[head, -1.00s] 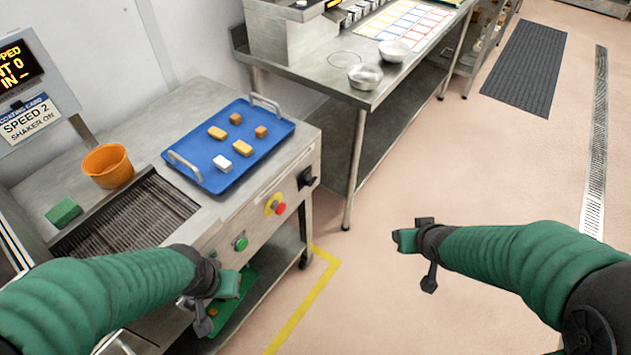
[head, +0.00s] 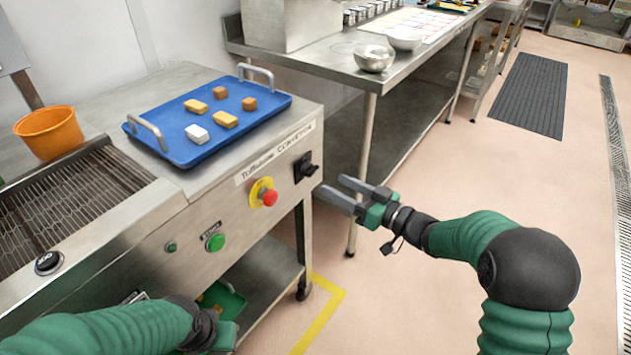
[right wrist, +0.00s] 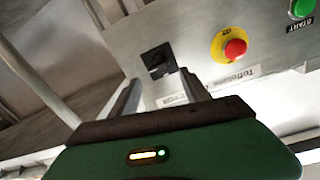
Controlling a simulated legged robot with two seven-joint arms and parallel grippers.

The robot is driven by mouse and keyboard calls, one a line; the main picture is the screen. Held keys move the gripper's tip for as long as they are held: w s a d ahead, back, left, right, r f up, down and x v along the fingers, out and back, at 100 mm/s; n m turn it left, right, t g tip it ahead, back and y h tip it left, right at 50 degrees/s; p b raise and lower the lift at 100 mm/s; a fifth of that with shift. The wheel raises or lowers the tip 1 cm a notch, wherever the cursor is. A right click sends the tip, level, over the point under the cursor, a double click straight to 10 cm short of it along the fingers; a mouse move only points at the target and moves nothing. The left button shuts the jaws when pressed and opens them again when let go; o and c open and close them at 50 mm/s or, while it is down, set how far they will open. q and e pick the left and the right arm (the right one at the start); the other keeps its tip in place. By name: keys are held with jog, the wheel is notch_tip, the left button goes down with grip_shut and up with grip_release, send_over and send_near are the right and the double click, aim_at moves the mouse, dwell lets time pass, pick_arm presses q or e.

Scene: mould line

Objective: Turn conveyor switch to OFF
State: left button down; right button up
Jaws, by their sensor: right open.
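The black rotary conveyor switch (head: 305,168) is on the right end of the steel machine's front panel. It also shows in the right wrist view (right wrist: 158,60), on a dark square plate beyond my fingers. My right gripper (head: 330,190) is open and empty, its fingers pointing at the panel just right of and below the switch. In the right wrist view the fingers (right wrist: 160,90) lie either side of the switch's lower edge, apart from it as far as I can tell. My left gripper (head: 225,335) is low before the panel; its fingers are not clear.
A red emergency stop (head: 269,198) on a yellow plate and a green start button (head: 215,242) sit left of the switch. A blue tray (head: 185,155) with several small pieces lies on top, near an orange bucket (head: 48,132). A steel table (head: 370,95) stands behind right.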

aim_at(314, 174)
jog(key=b+x, duration=0.2)
jog(key=x, duration=0.5)
jog(key=shift+f, duration=0.1)
jog(key=shift+w+a, duration=0.25)
jog(key=shift+w, duration=0.05)
jog(key=c, duration=1.2)
